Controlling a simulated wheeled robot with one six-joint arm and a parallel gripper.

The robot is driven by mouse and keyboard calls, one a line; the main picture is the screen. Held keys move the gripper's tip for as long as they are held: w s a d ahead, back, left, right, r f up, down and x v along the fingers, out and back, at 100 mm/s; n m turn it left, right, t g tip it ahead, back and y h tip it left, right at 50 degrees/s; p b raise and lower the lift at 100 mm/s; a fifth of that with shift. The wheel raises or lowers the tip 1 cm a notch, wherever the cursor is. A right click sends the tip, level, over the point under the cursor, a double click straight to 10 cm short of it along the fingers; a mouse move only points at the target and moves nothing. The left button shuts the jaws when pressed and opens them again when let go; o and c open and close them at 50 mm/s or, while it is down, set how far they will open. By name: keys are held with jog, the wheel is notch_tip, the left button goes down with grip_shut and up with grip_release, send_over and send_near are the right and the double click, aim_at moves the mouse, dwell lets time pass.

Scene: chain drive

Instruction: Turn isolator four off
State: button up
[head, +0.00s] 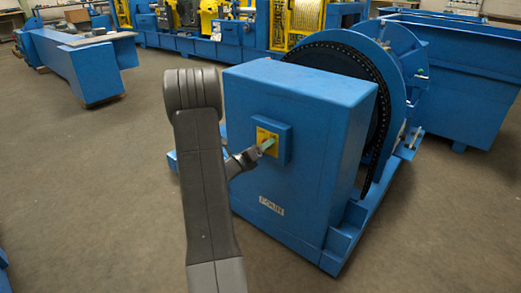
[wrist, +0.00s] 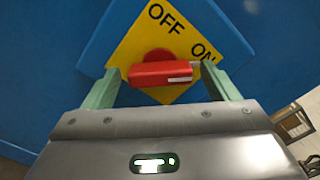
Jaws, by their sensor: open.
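The isolator is a yellow plate (wrist: 135,50) on a blue box, marked OFF at the top and ON at the right. Its red handle (wrist: 150,74) lies crosswise in the wrist view, with its white-striped end to the right, on the ON side. My gripper (wrist: 162,76) is open, with one pale green finger beside each end of the handle; I cannot tell whether they touch it. In the head view my gripper (head: 267,145) is at the yellow plate (head: 262,134) and hides the handle. A label (head: 271,206) reading FOUR is lower on the cabinet.
The blue cabinet (head: 292,165) stands beside a large wheel with a black chain (head: 375,85). A blue bin (head: 465,75) is at the right. A blue beam (head: 75,65) and yellow-and-blue machinery are behind. The floor (head: 90,180) at the left is clear.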

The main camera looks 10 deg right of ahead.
jog(key=shift+c, duration=0.2)
jog(key=c, duration=0.9)
jog(key=shift+c, duration=0.2)
jog(key=shift+n, duration=0.3)
jog(key=shift+n+p, duration=1.15)
jog(key=shift+n, duration=7.45)
